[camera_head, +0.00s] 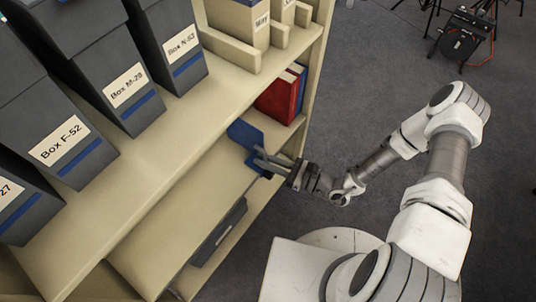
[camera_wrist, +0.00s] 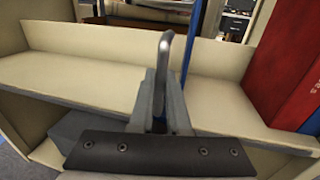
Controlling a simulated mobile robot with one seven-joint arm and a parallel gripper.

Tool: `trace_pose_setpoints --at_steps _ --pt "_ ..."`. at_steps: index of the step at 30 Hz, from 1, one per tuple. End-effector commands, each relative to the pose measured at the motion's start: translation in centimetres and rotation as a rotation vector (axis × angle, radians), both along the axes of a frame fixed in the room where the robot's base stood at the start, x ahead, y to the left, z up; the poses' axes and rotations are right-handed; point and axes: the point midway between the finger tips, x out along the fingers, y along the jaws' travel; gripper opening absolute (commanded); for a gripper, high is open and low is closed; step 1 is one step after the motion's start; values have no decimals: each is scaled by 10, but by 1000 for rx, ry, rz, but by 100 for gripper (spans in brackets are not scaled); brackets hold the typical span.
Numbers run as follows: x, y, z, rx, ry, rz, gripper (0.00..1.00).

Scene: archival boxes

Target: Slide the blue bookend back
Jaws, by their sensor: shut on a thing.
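The blue bookend (camera_head: 245,137) stands on a middle shelf of the cream shelving unit, left of the books. My gripper (camera_head: 262,161) reaches in from the right, at the shelf's front edge, and is shut on the bookend. In the wrist view, my gripper (camera_wrist: 160,100) points into the shelf. The bookend shows there only as a narrow blue strip (camera_wrist: 190,40), seen nearly edge-on, behind and right of the fingers. Where the fingers meet it is mostly hidden.
A red book (camera_head: 277,99) and a blue book stand right of the bookend; the red book also shows in the wrist view (camera_wrist: 275,60). Labelled grey boxes (camera_head: 125,85) fill the shelf above. A dark box (camera_head: 218,235) lies below. The shelf left of the bookend (camera_head: 190,190) is bare.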

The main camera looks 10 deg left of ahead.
Motion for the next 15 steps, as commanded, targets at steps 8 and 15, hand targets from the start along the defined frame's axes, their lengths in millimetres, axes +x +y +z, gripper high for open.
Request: trace_pose_setpoints --at_steps 8,15 --pt "-2 -1 -2 -5 2 0 0" --pt "-1 0 -1 -4 2 0 27"
